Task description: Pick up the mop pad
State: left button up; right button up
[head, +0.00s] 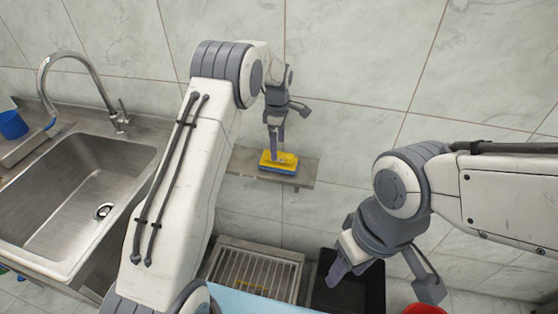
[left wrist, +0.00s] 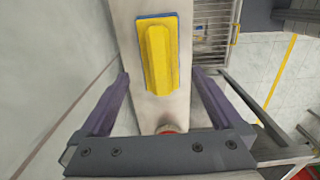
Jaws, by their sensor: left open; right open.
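The mop pad, yellow on top with a blue base (head: 287,161), lies flat on a narrow grey shelf (head: 244,160) against the tiled wall. My left gripper (head: 277,143) points down right at the pad and partly covers it in the head view. In the left wrist view the pad (left wrist: 159,53) shows ahead between the two open fingers of my left gripper (left wrist: 160,75), with nothing held. Whether the fingers touch it cannot be told. My right gripper (head: 387,279) is open and empty, low on the right.
A steel sink (head: 75,190) with a curved tap (head: 75,57) and a blue cup (head: 12,125) is on the left. Below the shelf are a metal rack (head: 255,270), a black bin (head: 365,295) and a red container (head: 425,309). The wall is close behind the shelf.

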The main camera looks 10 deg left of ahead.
aim_at(279, 153)
pick_arm(q)
notch_tip(279, 153, down, 5)
jog(key=shift+d+r+p, duration=0.1)
jog(key=shift+d+p, duration=0.05)
jog(key=shift+p, duration=0.8)
jog(key=shift+f, duration=0.35)
jog(key=c, duration=1.3)
